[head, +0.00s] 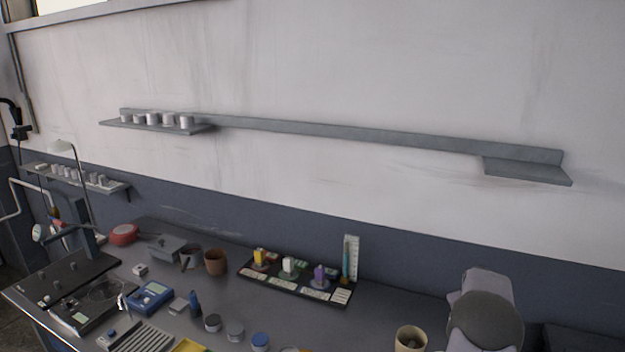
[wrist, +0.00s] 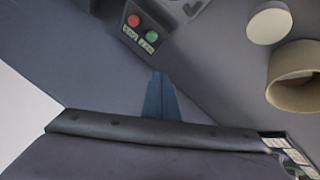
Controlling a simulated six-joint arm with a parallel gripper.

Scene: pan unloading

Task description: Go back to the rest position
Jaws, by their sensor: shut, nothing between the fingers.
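My gripper (wrist: 158,76) shows in the wrist view as two narrow blue-grey fingers side by side, shut with nothing between them. They extend from a dark bar across the lower part of that view. In the head view a grey rounded part of my arm stands at the lower right; the fingers cannot be made out there. The black tray (head: 246,273) on the bench holds a yellow item (head: 260,256), a white item (head: 288,265) and a purple item (head: 320,274), each upright on a round base. Pale labels lie along its front.
A beige cup (head: 410,339) stands beside my arm and shows in the wrist view (wrist: 294,98). A box with red and green buttons (wrist: 143,32) lies beyond the fingertips. A brown cup (head: 215,262), several jars and a blue meter (head: 151,295) crowd the left bench. Wall shelves (head: 380,138) hang above.

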